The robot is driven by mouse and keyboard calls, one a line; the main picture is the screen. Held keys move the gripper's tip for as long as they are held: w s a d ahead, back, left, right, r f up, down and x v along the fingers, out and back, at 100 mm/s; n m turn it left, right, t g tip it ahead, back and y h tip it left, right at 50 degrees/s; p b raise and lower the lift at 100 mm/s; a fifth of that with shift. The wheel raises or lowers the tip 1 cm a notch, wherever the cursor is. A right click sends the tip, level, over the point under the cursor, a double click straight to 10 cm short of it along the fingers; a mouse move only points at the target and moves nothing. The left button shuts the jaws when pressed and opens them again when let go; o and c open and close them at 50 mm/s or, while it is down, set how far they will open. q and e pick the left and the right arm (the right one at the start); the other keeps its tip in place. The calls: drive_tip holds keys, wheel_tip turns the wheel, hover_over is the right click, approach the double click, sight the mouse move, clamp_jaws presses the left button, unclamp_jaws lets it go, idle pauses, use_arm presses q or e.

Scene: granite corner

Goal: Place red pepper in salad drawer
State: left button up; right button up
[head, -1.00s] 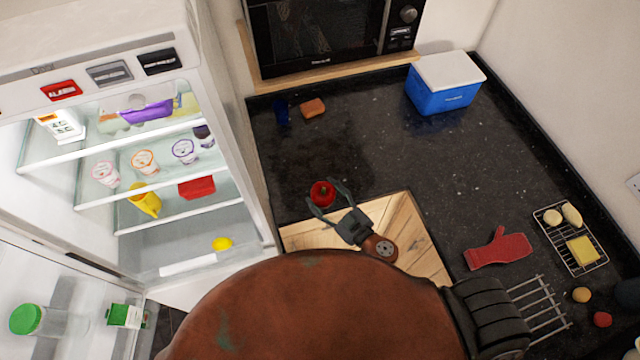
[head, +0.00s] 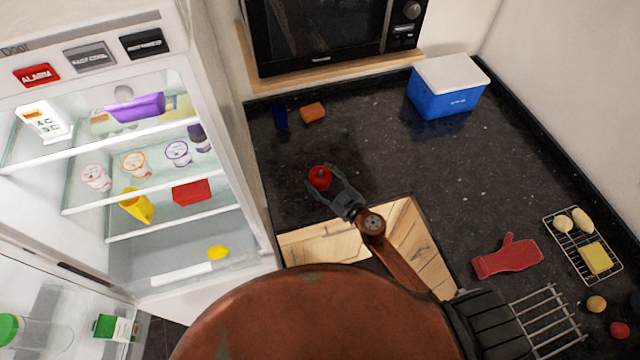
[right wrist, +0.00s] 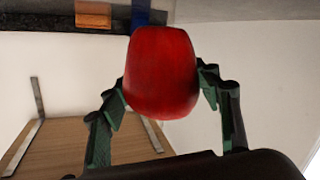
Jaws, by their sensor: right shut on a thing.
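The red pepper (head: 319,177) is between the fingers of my right gripper (head: 324,184), over the left part of the dark counter. In the right wrist view the pepper (right wrist: 162,72) fills the middle, with a green finger of the right gripper (right wrist: 162,88) touching it on each side. The gripper is shut on it. The salad drawer (head: 183,273) is at the bottom of the open fridge on the left, with a yellow lemon (head: 218,253) in it. My left gripper is not in view.
The fridge shelves (head: 150,185) hold cups, a yellow jug and a red box. The fridge door (head: 60,290) stands open at lower left. A blue cooler (head: 445,95), sponge (head: 312,112), red mitt (head: 507,257) and wire rack (head: 570,260) are on the counter. The middle counter is clear.

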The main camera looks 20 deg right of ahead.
drive_tip(key=shift+w+d+f+b, duration=0.1)
drive_tip(key=shift+w+f+b, duration=0.2)
drive_tip(key=shift+f, duration=0.1)
drive_tip(key=shift+f+b, duration=0.85)
drive_tip(key=shift+f, duration=0.4)
drive_tip(key=shift+f, duration=0.35)
drive_tip(key=o, duration=1.2)
